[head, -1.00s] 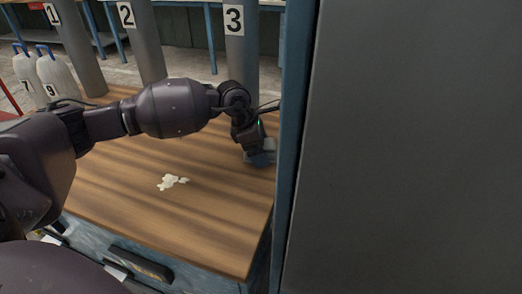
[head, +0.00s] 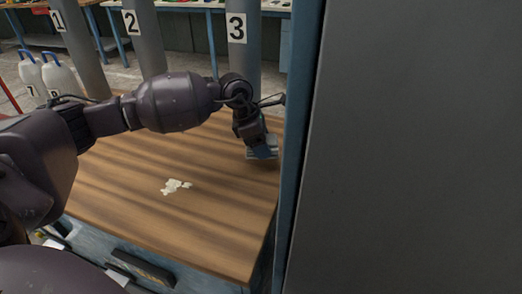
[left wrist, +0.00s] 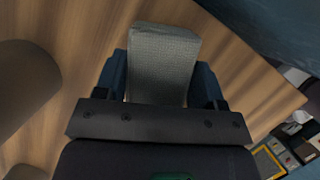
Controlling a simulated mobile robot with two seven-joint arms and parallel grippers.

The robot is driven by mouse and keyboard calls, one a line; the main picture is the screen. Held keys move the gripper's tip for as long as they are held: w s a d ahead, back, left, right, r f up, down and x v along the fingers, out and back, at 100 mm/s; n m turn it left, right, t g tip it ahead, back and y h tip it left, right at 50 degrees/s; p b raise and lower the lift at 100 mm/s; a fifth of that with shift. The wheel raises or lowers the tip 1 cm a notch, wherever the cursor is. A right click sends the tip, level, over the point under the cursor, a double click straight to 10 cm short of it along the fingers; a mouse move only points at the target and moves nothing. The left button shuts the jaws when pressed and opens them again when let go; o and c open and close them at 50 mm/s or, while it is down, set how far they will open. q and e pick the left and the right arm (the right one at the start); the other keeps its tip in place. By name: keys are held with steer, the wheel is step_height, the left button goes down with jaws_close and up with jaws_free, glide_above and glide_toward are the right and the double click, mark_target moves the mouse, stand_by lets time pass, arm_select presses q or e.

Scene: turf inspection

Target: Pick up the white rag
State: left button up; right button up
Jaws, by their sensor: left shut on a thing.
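The white rag (left wrist: 163,62), a pale grey-white folded cloth with a woven surface, sits between the two blue fingers of my left gripper (left wrist: 162,85) in the left wrist view. The gripper is shut on it. In the head view my left gripper (head: 262,152) is at the right side of the wooden tabletop (head: 215,215), close to the tall grey panel. Only a little of the rag shows there, and the gap beneath it is hard to judge. My right gripper is not in view.
A small whitish irregular patch (head: 176,186) lies on the tabletop. Grey pillars numbered 1, 2 and 3 (head: 240,65) stand behind. White jugs (head: 60,78) are at the left. A tall grey panel (head: 420,150) with a blue edge blocks the right. The tabletop's front is clear.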

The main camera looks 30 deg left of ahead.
arm_select(q)
step_height(320, 180, up, 17)
steer(key=p, duration=0.2)
steer(key=shift+f, duration=0.15)
